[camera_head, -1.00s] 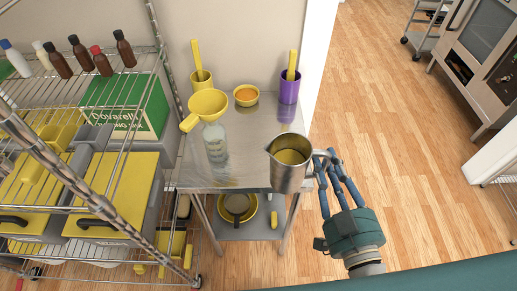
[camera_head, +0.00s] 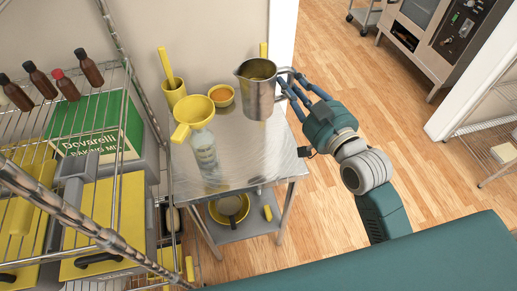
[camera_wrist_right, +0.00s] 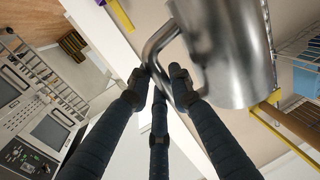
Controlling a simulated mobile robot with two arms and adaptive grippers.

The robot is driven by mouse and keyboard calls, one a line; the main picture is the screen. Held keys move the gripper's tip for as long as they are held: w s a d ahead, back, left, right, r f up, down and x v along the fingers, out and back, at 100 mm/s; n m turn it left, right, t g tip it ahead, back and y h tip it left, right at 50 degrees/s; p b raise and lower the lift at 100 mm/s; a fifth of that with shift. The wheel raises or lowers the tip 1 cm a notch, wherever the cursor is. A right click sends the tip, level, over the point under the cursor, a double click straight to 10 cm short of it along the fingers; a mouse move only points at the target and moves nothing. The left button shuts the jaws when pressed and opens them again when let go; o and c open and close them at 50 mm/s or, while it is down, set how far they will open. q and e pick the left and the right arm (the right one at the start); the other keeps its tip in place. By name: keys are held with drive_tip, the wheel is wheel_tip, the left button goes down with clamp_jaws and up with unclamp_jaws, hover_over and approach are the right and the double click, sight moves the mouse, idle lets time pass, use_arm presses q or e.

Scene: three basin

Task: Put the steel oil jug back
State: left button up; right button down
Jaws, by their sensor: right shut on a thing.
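The steel oil jug (camera_head: 259,97) is upright over the back right part of the steel table (camera_head: 255,155) in the head view, with yellowish contents at its mouth. My right gripper (camera_head: 287,80) is shut on the jug's handle from the right. In the right wrist view the jug's body (camera_wrist_right: 232,55) fills the upper right, and the fingers of the gripper (camera_wrist_right: 167,85) close around its handle. I cannot tell whether the jug's base touches the table. The jug hides most of the purple container behind it. My left gripper is not in view.
A bottle with a yellow funnel (camera_head: 203,150), a yellow cup (camera_head: 174,91) and a yellow bowl (camera_head: 222,96) stand on the table left of the jug. A wire rack (camera_head: 128,115) with bottles and boxes stands at the left. The table's front right is clear.

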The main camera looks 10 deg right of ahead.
drive_tip(key=shift+w+d+f, duration=0.15)
drive_tip(key=shift+w+f, duration=0.05)
drive_tip(key=shift+f, duration=2.95)
drive_tip(key=shift+w+d+f, duration=0.2)
drive_tip(key=shift+f, duration=2.9)
drive_tip(key=shift+w+d+f, duration=0.15)
drive_tip(key=shift+w+f, duration=0.05)
drive_tip(key=shift+f, duration=2.95)
drive_tip(key=c, duration=1.6)
unclamp_jaws()
drive_tip(key=shift+f+b, duration=0.2)
drive_tip(key=shift+b, duration=0.1)
